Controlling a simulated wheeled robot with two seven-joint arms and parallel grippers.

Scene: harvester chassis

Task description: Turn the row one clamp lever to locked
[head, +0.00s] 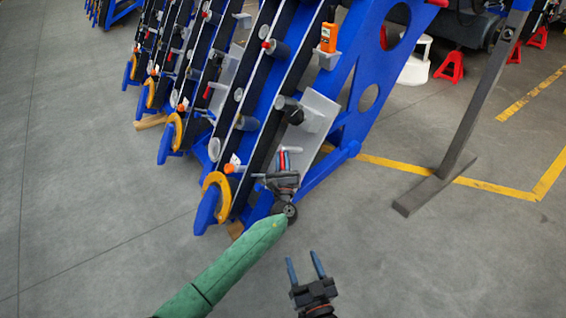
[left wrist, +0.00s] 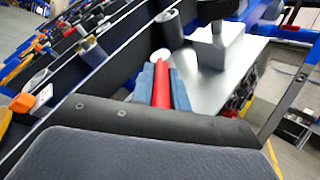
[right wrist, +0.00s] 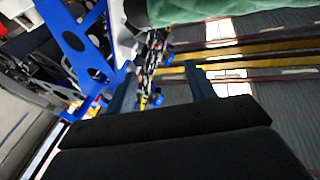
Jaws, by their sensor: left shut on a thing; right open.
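The red clamp lever (left wrist: 161,84) stands between the blue fingers of my left gripper (left wrist: 161,80) in the left wrist view. The gripper is shut on it. In the head view my left gripper (head: 284,160) is at the lower end of the nearest blue row, and only a little red shows between its fingertips. The lever's pivot and any lock marking are hidden. My right gripper (head: 304,256) is open and empty, low over the floor in front of the chassis. Its two spread fingers also show in the right wrist view (right wrist: 160,90).
The blue chassis frame (head: 352,80) carries several sloping rows with orange hooks (head: 216,188) at their lower ends. A grey plate (head: 318,112) is just above my left gripper. A dark post (head: 478,90) stands to the right. The floor (head: 430,260) is clear at lower right.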

